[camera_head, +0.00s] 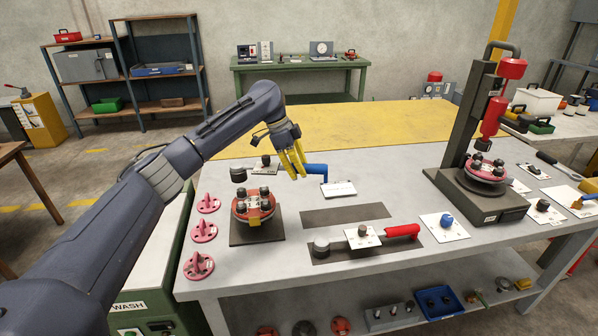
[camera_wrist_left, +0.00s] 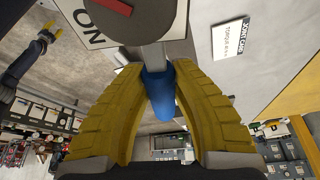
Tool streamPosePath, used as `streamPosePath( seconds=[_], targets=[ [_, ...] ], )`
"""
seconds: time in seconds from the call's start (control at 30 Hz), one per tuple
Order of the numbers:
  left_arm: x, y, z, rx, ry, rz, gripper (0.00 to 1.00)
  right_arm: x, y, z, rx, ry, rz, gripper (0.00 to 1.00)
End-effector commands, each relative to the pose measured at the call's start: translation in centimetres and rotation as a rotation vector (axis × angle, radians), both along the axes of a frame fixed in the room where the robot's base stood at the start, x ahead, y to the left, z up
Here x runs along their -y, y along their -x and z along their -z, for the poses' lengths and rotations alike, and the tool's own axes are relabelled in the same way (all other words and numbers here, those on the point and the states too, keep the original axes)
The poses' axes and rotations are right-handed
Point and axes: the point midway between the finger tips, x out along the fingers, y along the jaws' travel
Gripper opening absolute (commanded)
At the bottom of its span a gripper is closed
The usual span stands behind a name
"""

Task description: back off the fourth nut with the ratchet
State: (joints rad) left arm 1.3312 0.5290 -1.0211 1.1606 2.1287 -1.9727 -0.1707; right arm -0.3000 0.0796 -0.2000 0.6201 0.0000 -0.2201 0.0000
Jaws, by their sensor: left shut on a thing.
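My left gripper (camera_head: 293,162) is shut on the blue handle of the ratchet (camera_head: 316,170). The wrist view shows the same blue handle (camera_wrist_left: 162,92) between both yellow fingers, with its grey shaft running upward. The ratchet's dark head is at the left, just above the red flanged spool (camera_head: 254,207), over its left dark nut (camera_head: 240,193). I cannot tell whether the head is seated on that nut. Other nuts show on the spool's top. My right gripper (camera_wrist_left: 52,30) appears small at the upper left of the wrist view; its opening is unclear.
The spool stands on a dark plate (camera_head: 257,234). A red-handled wrench (camera_head: 402,231) lies in front to the right. Pink flange pieces (camera_head: 203,231) line the left edge. A press stand (camera_head: 470,130) holding another spool rises at the right. A dark empty mat (camera_head: 345,215) lies between.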

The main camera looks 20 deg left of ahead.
Motion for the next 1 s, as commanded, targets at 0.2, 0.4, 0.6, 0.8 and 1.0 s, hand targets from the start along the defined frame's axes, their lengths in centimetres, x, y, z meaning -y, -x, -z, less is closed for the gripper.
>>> streamPosePath(
  seconds=[0.2, 0.4, 0.6, 0.8, 1.0],
  targets=[
    [3.0, 3.0, -1.1, 0.004, -0.01, 0.14, 0.0, 0.0, 0.0, 0.0, 0.0, 0.0, 0.0, 0.44],
    [6.4, 7.5, -1.0, 0.002, -0.015, 0.312, 0.0, 0.0, 0.0, 0.0, 0.0, 0.0, 0.0, 0.44],
    [8.4, 11.1, -0.6, 0.002, -0.021, 0.435, 0.0, 0.0, 0.0, 0.0, 0.0, 0.0, 0.0, 0.44],
    [9.5, 13.0, -0.4, 0.004, -0.024, 0.498, 0.0, 0.0, 0.0, 0.0, 0.0, 0.0, 0.0, 0.44],
    [9.6, 13.2, 0.3, 0.002, -0.031, 0.514, 0.0, 0.0, 0.0, 0.0, 0.0, 0.0, 0.0, 0.44]
  ],
)
